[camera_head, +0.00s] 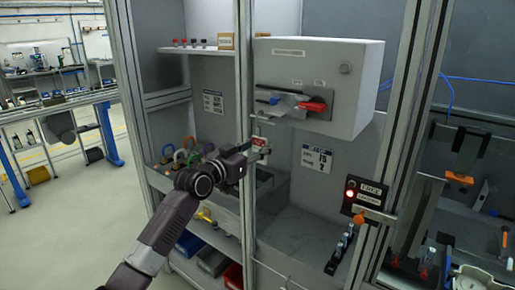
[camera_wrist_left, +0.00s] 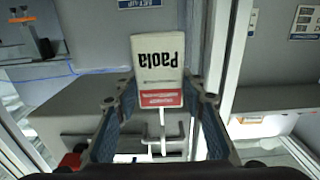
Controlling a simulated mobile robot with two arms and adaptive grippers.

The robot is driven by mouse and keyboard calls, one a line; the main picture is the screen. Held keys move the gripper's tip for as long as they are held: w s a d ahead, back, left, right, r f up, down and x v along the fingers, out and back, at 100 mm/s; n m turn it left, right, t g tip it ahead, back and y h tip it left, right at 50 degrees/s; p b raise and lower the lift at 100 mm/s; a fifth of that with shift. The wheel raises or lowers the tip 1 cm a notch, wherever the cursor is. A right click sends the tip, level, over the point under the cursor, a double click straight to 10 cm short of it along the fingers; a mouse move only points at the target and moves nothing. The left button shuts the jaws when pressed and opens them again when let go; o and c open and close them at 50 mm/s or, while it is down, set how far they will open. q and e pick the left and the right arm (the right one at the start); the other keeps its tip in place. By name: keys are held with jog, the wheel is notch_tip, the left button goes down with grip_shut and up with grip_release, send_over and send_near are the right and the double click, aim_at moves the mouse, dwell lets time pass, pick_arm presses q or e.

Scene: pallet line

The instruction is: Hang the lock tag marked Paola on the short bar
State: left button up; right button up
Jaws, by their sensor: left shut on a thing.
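My left gripper (camera_head: 259,153) is in front of the cabinet, below the grey switch box. In the left wrist view the gripper (camera_wrist_left: 160,101) is shut on a white lock tag (camera_wrist_left: 157,60) with a red band. The tag reads "Paola", upside down in that view, and stands out beyond the fingertips. The tag also shows small in the head view (camera_head: 259,142). A thin light bar-like shape (camera_wrist_left: 164,138) shows between the fingers; I cannot tell whether it is the short bar. My right gripper is not in view.
The grey switch box (camera_head: 345,75) carries a red handle (camera_head: 312,106). Coloured padlocks (camera_head: 185,155) sit on a shelf to the left. A frame post (camera_head: 245,120) stands close to the gripper. A control box (camera_head: 366,194) with a red light is at the right.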

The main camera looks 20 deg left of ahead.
pick_arm(q)
jog(key=shift+f, duration=0.2)
jog(key=o, duration=1.4)
jog(key=shift+s+a, duration=0.1)
jog(key=shift+s, duration=0.05)
